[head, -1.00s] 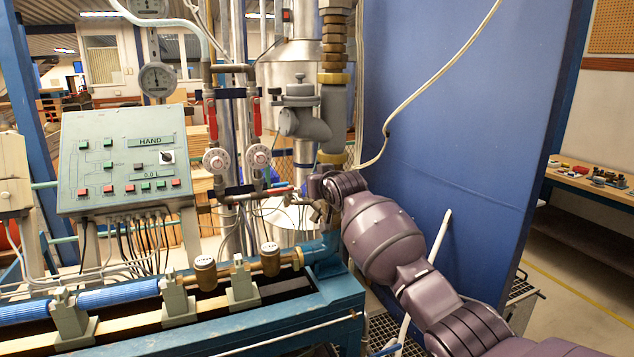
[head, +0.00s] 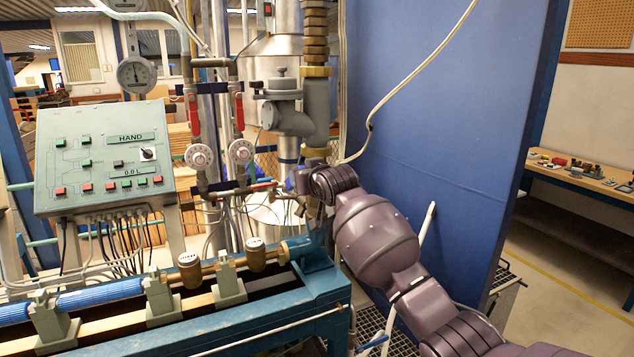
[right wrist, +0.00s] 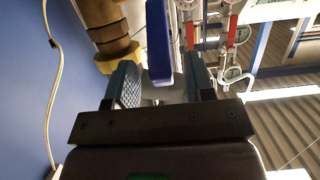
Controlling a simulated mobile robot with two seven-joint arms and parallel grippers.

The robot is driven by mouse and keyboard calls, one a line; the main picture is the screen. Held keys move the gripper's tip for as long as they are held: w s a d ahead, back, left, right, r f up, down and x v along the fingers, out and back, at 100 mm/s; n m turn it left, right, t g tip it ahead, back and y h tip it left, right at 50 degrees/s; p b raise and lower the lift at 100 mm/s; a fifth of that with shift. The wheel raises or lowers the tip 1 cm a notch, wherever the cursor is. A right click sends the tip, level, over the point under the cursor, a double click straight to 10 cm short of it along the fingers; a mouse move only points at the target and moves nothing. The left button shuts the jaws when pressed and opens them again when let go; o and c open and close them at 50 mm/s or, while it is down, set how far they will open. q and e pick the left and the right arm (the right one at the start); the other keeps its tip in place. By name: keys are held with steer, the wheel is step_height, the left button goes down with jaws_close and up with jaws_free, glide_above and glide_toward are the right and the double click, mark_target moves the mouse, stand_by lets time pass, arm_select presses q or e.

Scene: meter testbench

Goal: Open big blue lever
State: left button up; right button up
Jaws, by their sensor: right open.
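The big blue lever (right wrist: 159,42) shows in the right wrist view as a long blue bar, reaching down between the two fingers of my right gripper (right wrist: 161,72). The gripper is open, one finger on each side of the lever; I cannot tell whether either finger touches it. In the head view my right gripper (head: 305,203) is at the pipe junction below the grey valve body, small and partly hidden by my wrist. I cannot make out the lever clearly there. My left gripper is not in view.
A grey control panel (head: 104,158) stands at the left. Two red levers (head: 194,116) hang on the pipes behind. The teal bench (head: 290,298) with brass fittings lies in front. A big blue wall panel (head: 440,120) closes off the right side, with a loose white cable.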

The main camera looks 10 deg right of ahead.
steer(key=b+v, duration=0.1)
steer(key=v, duration=0.6)
steer(key=shift+s, duration=0.25)
steer(key=shift+d, duration=0.1)
